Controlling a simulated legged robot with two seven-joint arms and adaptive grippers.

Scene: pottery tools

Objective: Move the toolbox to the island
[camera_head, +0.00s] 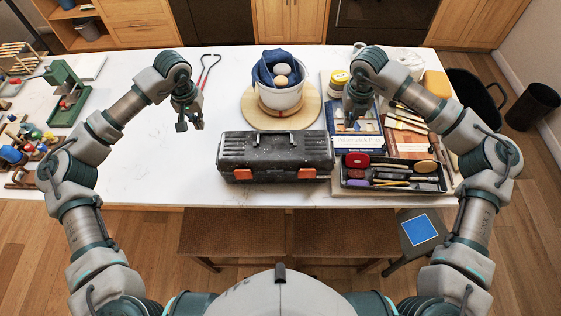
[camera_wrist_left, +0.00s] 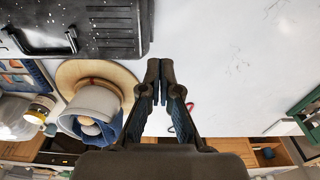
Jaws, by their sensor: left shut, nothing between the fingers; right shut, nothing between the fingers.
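The toolbox (camera_head: 275,155) is black with pale specks and two orange latches. It sits shut near the front edge of the white-topped island (camera_head: 150,175). Its handle side shows at the upper left of the left wrist view (camera_wrist_left: 110,30). My left gripper (camera_head: 189,125) is above the island, left of the toolbox and apart from it; in the left wrist view its fingertips (camera_wrist_left: 160,70) are together with nothing between them. My right gripper (camera_head: 350,118) is above the books right of the toolbox, apart from it, shut and empty.
Behind the toolbox a white pot (camera_head: 280,98) with a blue cloth stands on a round wooden board (camera_head: 250,118). A tool tray (camera_head: 395,187) and books (camera_head: 380,155) lie right of it. Red-handled tongs (camera_head: 208,70) lie behind my left gripper. The countertop left of the toolbox is clear.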

